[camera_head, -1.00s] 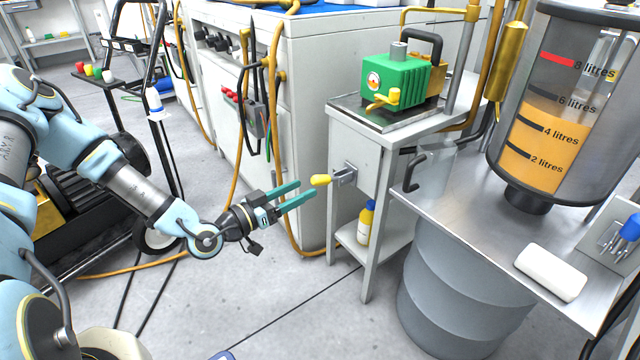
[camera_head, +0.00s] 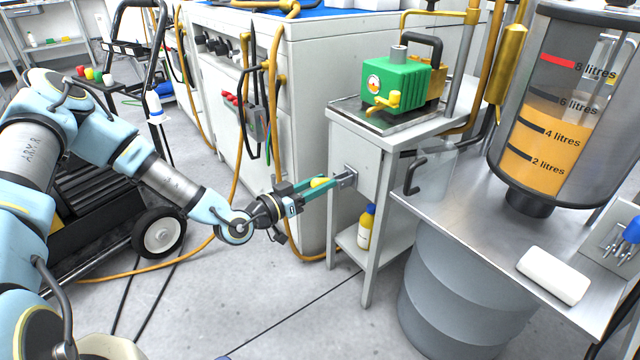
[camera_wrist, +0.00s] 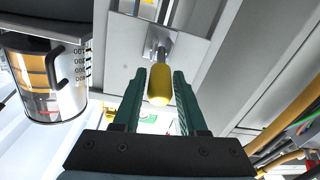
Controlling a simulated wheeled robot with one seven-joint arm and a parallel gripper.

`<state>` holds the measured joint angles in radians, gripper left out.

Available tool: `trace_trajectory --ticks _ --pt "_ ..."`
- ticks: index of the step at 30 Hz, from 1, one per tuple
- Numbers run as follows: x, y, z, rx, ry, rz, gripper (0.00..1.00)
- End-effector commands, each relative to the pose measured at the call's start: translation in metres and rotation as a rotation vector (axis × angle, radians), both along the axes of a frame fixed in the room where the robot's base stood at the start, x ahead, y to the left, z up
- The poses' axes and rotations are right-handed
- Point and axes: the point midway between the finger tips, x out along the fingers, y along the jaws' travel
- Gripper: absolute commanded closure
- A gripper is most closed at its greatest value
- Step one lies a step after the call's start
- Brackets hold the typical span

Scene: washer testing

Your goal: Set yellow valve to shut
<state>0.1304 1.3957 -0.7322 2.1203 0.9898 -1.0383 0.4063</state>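The yellow valve handle (camera_head: 321,182) sticks out from a metal mount (camera_head: 347,177) on the side panel of the white stand. My gripper (camera_head: 325,184) is at the handle, with its green fingers reaching along it. In the wrist view the yellow handle (camera_wrist: 160,86) lies between the two fingers of my gripper (camera_wrist: 156,92). A small gap shows on each side, so the fingers are open around it and not visibly touching. The valve's metal stem (camera_wrist: 160,47) joins the wall plate beyond the fingertips.
The white stand (camera_head: 372,220) carries a green pump (camera_head: 395,82) on top and a yellow bottle (camera_head: 366,226) on its lower shelf. A metal table (camera_head: 460,215) with a measuring tank (camera_head: 560,120) is at the right. A large white cabinet (camera_head: 307,110) stands behind my gripper.

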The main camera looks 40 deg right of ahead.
Motion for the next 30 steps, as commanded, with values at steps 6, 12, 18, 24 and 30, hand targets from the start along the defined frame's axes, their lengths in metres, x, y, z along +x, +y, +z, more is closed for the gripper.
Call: trace_trajectory --ticks 6,12,18,24,30 --pt "0.0 0.0002 0.0 0.0 0.0 0.0 0.84" --pt "0.0 0.0002 -0.0001 0.0 0.0 0.0 1.0" --pt "0.0 0.0003 -0.0001 0.0 0.0 0.0 1.0" --pt "0.0 0.0003 -0.0001 0.0 0.0 0.0 1.0" --pt "0.0001 0.0004 -0.0001 0.0 0.0 0.0 1.0"
